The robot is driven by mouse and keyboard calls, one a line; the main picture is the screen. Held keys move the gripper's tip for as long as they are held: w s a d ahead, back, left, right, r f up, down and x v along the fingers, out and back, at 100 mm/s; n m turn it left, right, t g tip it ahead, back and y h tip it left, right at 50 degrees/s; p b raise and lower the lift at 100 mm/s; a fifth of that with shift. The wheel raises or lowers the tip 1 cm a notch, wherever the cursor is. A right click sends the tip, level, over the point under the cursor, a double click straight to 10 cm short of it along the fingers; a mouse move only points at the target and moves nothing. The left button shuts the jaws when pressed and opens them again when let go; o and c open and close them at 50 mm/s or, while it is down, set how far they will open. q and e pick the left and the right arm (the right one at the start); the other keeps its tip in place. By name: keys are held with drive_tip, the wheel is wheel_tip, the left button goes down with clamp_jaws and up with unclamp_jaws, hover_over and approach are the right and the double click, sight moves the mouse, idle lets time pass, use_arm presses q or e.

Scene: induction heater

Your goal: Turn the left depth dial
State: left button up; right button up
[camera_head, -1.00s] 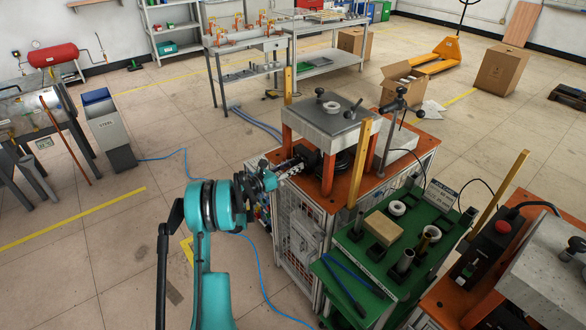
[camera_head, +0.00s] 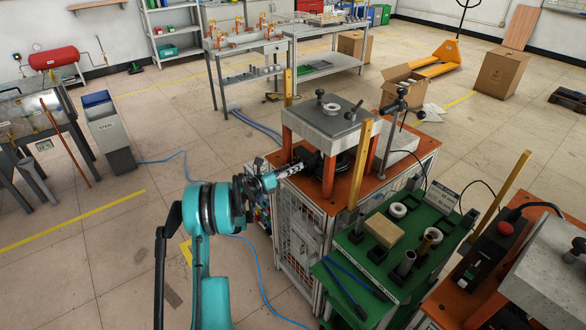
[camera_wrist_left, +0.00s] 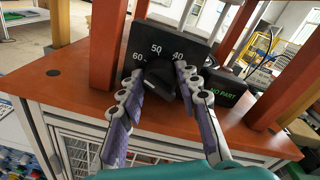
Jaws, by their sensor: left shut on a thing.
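The left depth dial (camera_wrist_left: 160,80) is a black knob on the face of a black box marked 60, 50 and 40 in the left wrist view. My left gripper (camera_wrist_left: 160,71) has one purple-padded finger on each side of the dial and is shut on it. The fingers partly cover the knob, so its exact pointer position is hard to read. In the head view my left gripper (camera_head: 298,162) reaches from the left to the near-left side of the orange-topped heater station. The dial itself is too small to tell there. My right gripper is not in view.
A green tray (camera_head: 345,243) with rings and a block lies at the right. Floor left of the station is open.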

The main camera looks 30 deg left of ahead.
use_arm(q)
drive_tip(key=o, duration=1.2)
drive_tip(key=shift+c, duration=0.2)
drive_tip(key=v, duration=1.2)
